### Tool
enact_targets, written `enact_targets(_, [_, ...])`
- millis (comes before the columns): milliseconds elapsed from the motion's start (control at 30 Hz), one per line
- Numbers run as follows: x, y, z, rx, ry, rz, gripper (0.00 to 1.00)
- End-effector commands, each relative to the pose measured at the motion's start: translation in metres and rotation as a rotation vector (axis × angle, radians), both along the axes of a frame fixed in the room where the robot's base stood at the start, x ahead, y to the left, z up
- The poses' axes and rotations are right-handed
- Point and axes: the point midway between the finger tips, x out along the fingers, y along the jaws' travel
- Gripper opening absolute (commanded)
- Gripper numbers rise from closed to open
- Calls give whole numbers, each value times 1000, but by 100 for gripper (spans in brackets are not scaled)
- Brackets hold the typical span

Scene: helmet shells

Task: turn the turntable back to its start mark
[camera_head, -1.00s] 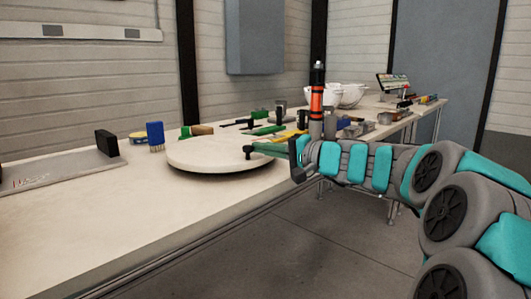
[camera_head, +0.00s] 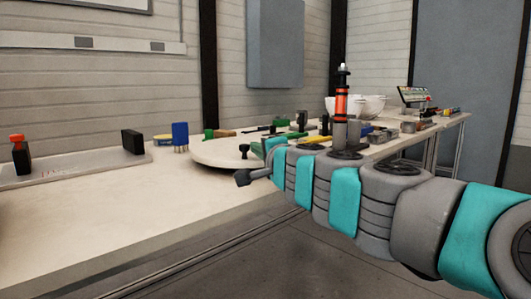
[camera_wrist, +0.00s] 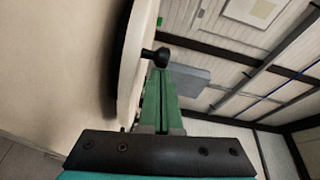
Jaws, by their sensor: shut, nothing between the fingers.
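The turntable (camera_head: 212,155) is a round pale disc on the bench, partly hidden by my arm on its right. A dark knob (camera_head: 244,151) stands on its near rim. In the wrist view the disc (camera_wrist: 133,65) shows edge-on and the knob (camera_wrist: 155,53) sticks out just beyond my fingertips. My gripper (camera_head: 271,146) is at the disc's right side, close to the knob; its green fingers are mostly hidden by the wrist. In the wrist view my gripper (camera_wrist: 160,76) is shut and empty, and I cannot tell whether it touches the knob. I cannot make out a start mark.
A blue brush-like block (camera_head: 180,135) and a grey plate (camera_head: 80,167) with a black block (camera_head: 132,141) lie left of the disc. Tools and white bowls (camera_head: 368,106) stand behind my arm. The bench front at left is clear.

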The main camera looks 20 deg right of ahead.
Motion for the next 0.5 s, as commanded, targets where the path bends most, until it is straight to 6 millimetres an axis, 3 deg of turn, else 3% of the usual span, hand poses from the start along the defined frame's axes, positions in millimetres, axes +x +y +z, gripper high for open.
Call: enact_targets(500, [16, 46, 4, -4, 4, -281, 0])
